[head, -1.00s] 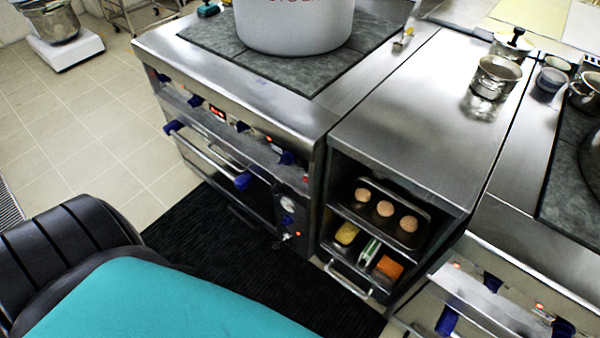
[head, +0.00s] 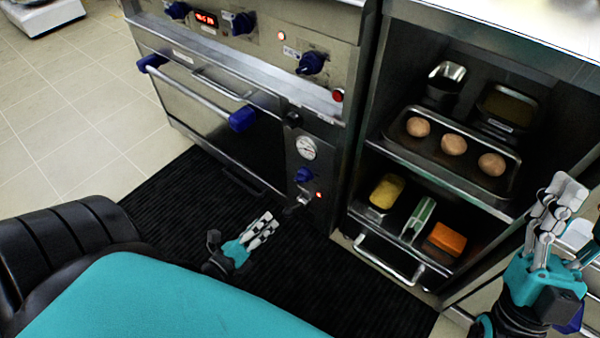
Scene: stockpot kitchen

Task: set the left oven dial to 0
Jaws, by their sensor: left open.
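The left oven (head: 205,115) is a steel range with a blue-ended door handle. On its narrow right panel, a small blue dial (head: 303,175) sits below a round gauge (head: 306,148); its setting is too small to read. A larger blue knob (head: 312,64) is on the control strip above; which of these is the oven dial is not labelled legibly. My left gripper (head: 267,228) is open and empty, low in front of the oven over the black mat, below and left of the small dial, apart from it. My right gripper (head: 557,200) is at the right edge, its jaw state unclear.
More blue knobs (head: 243,23) line the control strip beside a red display (head: 206,19). To the right, an open cabinet holds a tray (head: 470,180) with three round brown items and several containers below. A cabinet handle (head: 388,262) sticks out. The black mat (head: 185,200) is clear.

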